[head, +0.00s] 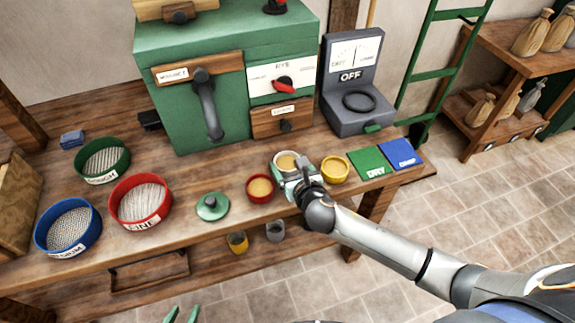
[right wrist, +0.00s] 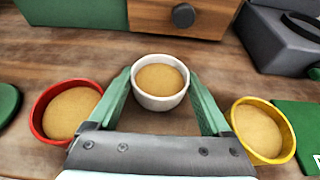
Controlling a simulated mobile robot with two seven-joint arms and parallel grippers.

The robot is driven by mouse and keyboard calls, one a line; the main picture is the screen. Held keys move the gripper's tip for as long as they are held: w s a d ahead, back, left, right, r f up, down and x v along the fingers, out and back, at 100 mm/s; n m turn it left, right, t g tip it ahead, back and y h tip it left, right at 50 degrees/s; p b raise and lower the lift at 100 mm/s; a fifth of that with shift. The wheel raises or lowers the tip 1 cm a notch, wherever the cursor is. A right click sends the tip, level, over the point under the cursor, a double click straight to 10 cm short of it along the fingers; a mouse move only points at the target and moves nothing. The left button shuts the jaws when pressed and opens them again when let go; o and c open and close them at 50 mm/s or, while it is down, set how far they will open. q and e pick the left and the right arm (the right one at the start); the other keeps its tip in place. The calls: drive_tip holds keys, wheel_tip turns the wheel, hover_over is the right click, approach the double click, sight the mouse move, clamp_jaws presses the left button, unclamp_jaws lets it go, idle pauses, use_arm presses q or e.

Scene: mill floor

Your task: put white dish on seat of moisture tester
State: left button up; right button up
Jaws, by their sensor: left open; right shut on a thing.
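The white dish (head: 286,160), filled with tan grain or meal, is at the bench front between a red dish and a yellow dish. It also shows in the right wrist view (right wrist: 160,82). My right gripper (head: 291,170) is shut on the white dish, with a green finger on each side of its rim. I cannot tell whether the dish touches the bench. The moisture tester (head: 352,85) is a dark grey box at the back right, with a dial and an OFF sign. Its seat (head: 360,101) is a dark ring on top, empty. My left gripper (head: 182,315) is open at the bottom edge, away from the bench.
A red dish (head: 260,188) and a yellow dish (head: 334,168) stand close on either side. Green (head: 370,162) and blue (head: 401,153) cards lie at right. A green lid (head: 212,206) and several sieves lie left. The green mill cabinet (head: 225,80) stands behind.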

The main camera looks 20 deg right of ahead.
drive_tip(key=c, duration=0.6)
